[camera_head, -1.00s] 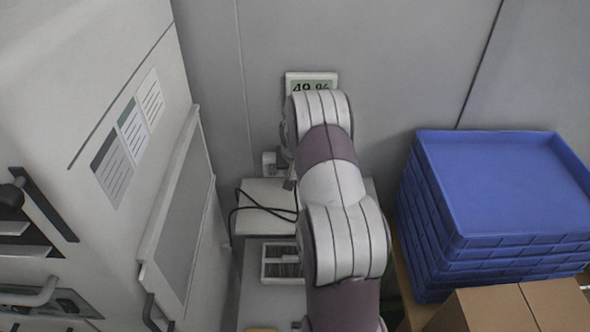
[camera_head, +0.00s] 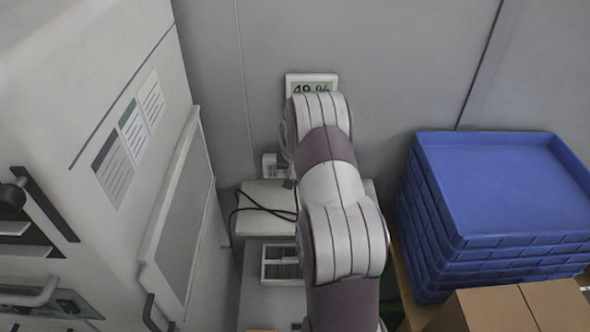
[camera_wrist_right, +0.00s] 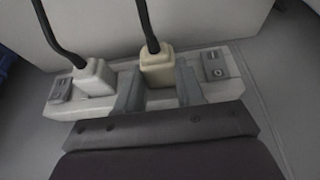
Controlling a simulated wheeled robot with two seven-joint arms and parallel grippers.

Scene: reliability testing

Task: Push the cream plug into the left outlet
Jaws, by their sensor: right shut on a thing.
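In the right wrist view, the cream plug (camera_wrist_right: 157,70) with a black cord sits between the fingers of my right gripper (camera_wrist_right: 159,88), which is shut on it. The plug is at the middle of a pale outlet strip (camera_wrist_right: 112,103). Its prongs and the socket behind it are hidden, so I cannot tell how deep it sits. A white plug (camera_wrist_right: 95,78) with its own black cord is on the strip to its left. In the head view my arm hides the cream plug and most of the gripper; the outlet strip's end (camera_head: 270,165) shows beside the arm. My left gripper is not in view.
A wall display (camera_head: 312,80) is just above my arm. A pale ledge (camera_head: 262,193) with black cables (camera_head: 262,208) lies below the outlet. Stacked blue trays (camera_head: 505,195) and a cardboard box (camera_head: 520,310) stand right; a white cabinet (camera_head: 100,120) stands left.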

